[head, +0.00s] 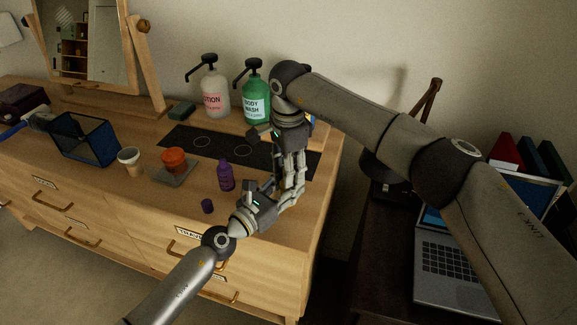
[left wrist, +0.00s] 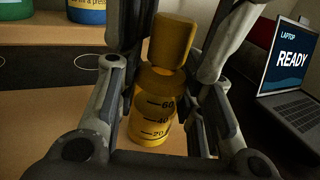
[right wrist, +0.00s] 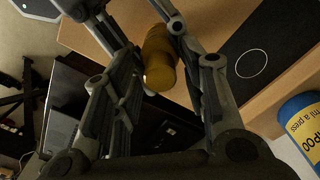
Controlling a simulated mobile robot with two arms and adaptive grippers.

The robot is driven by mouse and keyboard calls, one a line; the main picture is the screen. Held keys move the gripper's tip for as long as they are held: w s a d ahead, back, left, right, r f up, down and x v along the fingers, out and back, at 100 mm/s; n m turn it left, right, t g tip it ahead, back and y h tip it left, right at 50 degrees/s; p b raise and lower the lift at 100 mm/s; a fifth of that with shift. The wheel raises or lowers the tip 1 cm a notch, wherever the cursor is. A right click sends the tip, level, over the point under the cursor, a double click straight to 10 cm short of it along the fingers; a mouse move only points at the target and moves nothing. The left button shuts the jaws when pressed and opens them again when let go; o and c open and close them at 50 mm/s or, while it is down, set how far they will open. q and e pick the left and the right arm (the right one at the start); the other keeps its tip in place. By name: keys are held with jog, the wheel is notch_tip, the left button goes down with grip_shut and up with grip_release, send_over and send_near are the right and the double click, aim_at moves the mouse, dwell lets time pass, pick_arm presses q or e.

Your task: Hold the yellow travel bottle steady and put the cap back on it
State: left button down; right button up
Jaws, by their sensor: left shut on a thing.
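The yellow travel bottle (left wrist: 150,110), with black volume marks, stands between the fingers of my left gripper (left wrist: 160,95), which is shut on it. The yellow cap (left wrist: 173,40) is at the bottle's top, a little to the right and slightly tilted; I cannot tell whether it is seated. My right gripper (head: 284,188) points down from above; its fingers look spread either side of the cap. In the right wrist view a yellow shape (right wrist: 158,60) shows between its fingers, nearer the right one.
A purple bottle (head: 226,175) and a purple cap (head: 207,206) stand left of the grippers. A laptop (head: 455,265) is at the right.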

grip_shut()
jog(key=m, duration=1.3)
jog(key=shift+m, duration=0.4)
jog(key=shift+o, duration=0.8)
grip_release()
jog(key=shift+r, duration=2.25)
